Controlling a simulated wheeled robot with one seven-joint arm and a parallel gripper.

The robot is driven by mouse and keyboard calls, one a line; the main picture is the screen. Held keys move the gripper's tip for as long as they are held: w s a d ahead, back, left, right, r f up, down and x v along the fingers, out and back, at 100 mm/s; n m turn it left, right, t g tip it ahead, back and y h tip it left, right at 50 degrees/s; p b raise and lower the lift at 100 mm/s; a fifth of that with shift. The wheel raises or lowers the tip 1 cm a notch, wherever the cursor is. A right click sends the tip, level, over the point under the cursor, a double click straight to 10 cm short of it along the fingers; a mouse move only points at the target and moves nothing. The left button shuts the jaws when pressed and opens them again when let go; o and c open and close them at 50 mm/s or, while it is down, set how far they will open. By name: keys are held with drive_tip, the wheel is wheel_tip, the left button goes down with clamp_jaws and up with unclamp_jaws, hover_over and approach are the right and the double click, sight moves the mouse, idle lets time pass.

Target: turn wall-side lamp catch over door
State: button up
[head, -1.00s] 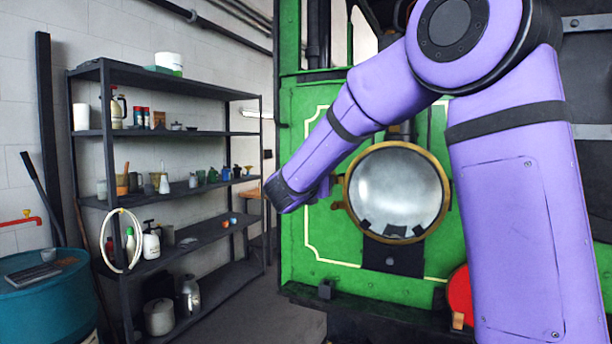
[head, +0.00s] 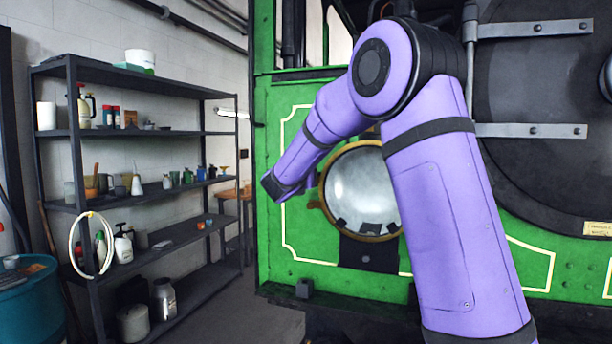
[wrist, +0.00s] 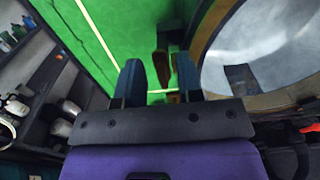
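In the wrist view, the lamp (wrist: 265,45) fills the upper right, and a brown, upright catch-like piece (wrist: 163,66) shows beyond and between my fingertips. My gripper (wrist: 160,84) is open with nothing visibly held, just left of the lamp rim. Whether a finger touches the catch cannot be told.
A black shelf rack (head: 150,132) with jars, bottles and pots stands along the left wall. A blue drum (head: 25,305) is at the lower left. The green tram panel (head: 295,240) lies close behind my gripper. Open floor lies between rack and tram.

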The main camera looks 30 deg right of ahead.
drive_tip(key=shift+c, duration=0.5)
clamp_jaws()
drive_tip(key=shift+m, duration=0.3)
drive_tip(key=shift+s+d+f+m, duration=0.2)
drive_tip(key=shift+s+f+m, duration=0.05)
drive_tip(key=shift+m, duration=2.6)
drive_tip(key=shift+s+d+f+m, duration=0.15)
drive_tip(key=shift+s+f+m, duration=0.1)
drive_tip(key=shift+m, duration=2.65)
drive_tip(key=shift+s+d+f+m, duration=0.2)
drive_tip(key=shift+f+m, duration=0.05)
drive_tip(key=shift+m, duration=2.6)
